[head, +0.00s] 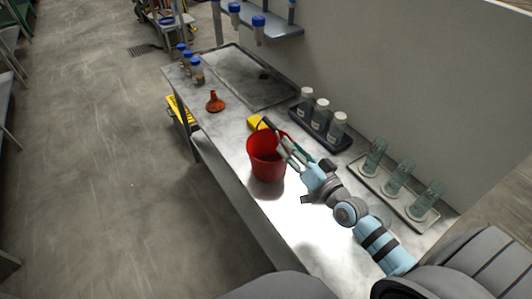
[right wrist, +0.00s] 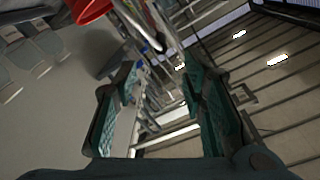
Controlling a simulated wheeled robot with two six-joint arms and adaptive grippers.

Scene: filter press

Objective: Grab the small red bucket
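The small red bucket (head: 266,160) stands upright on the grey table in the head view. A thin handle with a dark grip rises at its right rim. My right gripper (head: 292,148) is at the bucket's right side, close to the rim and handle. In the right wrist view its two green fingers (right wrist: 165,100) are spread apart. There a red piece of the bucket (right wrist: 92,9) shows at the top left, and a thin bar with a dark part runs beyond the fingertips. I cannot tell whether the fingers touch the handle. My left gripper is not in view.
A yellow object (head: 255,122) lies behind the bucket, and an orange funnel (head: 214,101) stands farther left. Glass cylinders stand on a pale tray (head: 362,180) by the wall. A sink (head: 235,75) is at the far end.

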